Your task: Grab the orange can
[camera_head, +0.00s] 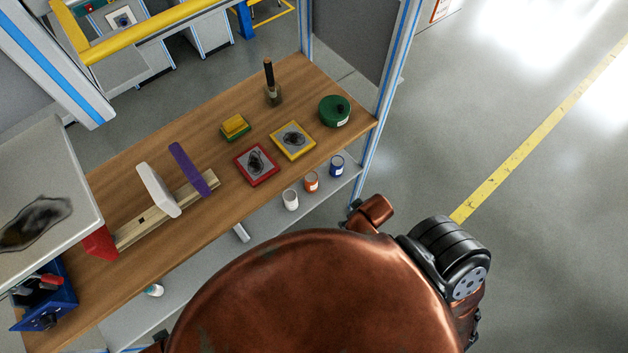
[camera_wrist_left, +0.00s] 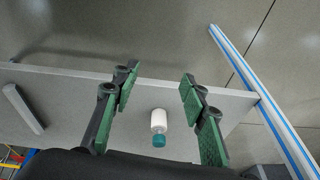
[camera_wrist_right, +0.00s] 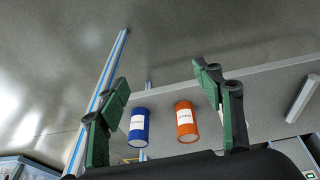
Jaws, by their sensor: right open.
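The orange can (camera_head: 312,182) stands on the grey lower shelf (camera_head: 262,226), between a white can (camera_head: 290,200) and a blue can (camera_head: 337,166). In the right wrist view the orange can (camera_wrist_right: 187,122) and the blue can (camera_wrist_right: 139,127) both appear between the spread fingers of my right gripper (camera_wrist_right: 164,92). The orange can is nearer the right finger. My right gripper is open and empty. My left gripper (camera_wrist_left: 159,84) is open and empty, with a white bottle with a teal cap (camera_wrist_left: 159,127) showing between its fingers. Neither gripper shows in the head view.
The wooden tabletop (camera_head: 215,125) lies above the shelf and holds a green round container (camera_head: 334,111), red (camera_head: 256,164) and yellow (camera_head: 293,140) trays and a purple piece (camera_head: 190,170). A blue-striped post (camera_head: 391,95) stands at the shelf's right end. Open floor lies further right.

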